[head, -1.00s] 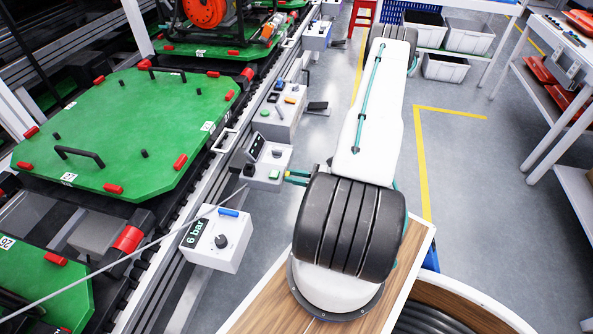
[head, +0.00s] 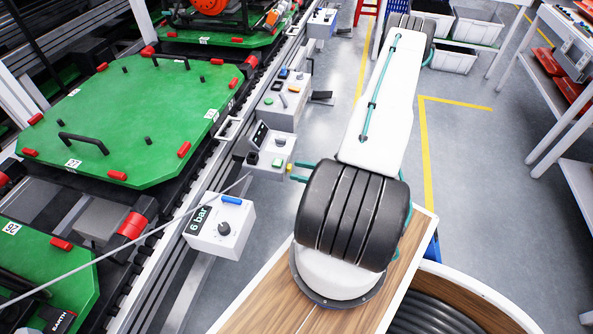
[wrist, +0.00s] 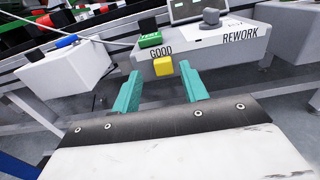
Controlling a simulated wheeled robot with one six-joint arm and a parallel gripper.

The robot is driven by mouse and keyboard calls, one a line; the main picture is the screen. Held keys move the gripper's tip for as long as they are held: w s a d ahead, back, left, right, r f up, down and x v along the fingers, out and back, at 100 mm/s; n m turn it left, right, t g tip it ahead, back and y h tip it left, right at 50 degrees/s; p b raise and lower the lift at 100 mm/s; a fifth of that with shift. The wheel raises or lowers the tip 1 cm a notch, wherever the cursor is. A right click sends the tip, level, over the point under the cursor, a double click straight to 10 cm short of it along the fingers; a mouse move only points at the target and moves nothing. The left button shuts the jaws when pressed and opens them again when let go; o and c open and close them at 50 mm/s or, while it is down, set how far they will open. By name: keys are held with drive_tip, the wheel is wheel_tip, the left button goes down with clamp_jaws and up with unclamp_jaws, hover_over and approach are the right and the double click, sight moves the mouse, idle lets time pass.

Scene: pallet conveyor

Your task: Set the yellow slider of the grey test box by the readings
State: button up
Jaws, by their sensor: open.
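The grey test box (head: 262,172) stands beside the conveyor, with a dark screen, a grey knob and a green button (head: 277,162) on top. In the wrist view the box (wrist: 200,55) carries the words GOOD at left and REWORK at right on its front. The yellow slider (wrist: 163,66) sits at the front under GOOD; in the head view it is a small yellow spot (head: 290,167). My gripper (wrist: 160,74) is open, its teal fingers on either side of the slider in the picture; I cannot tell whether they reach it. The screen's reading is too small or cut off.
A grey box with a 6 bar display and knob (head: 222,243) stands nearer. Another control box (head: 284,98) stands beyond. Green pallets (head: 120,120) lie on the conveyor at left. A cable crosses the left side. Open floor (head: 460,160) lies to the right.

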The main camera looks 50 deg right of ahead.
drive_tip(key=v, duration=0.6)
drive_tip(key=shift+s, duration=0.15)
idle(0.3)
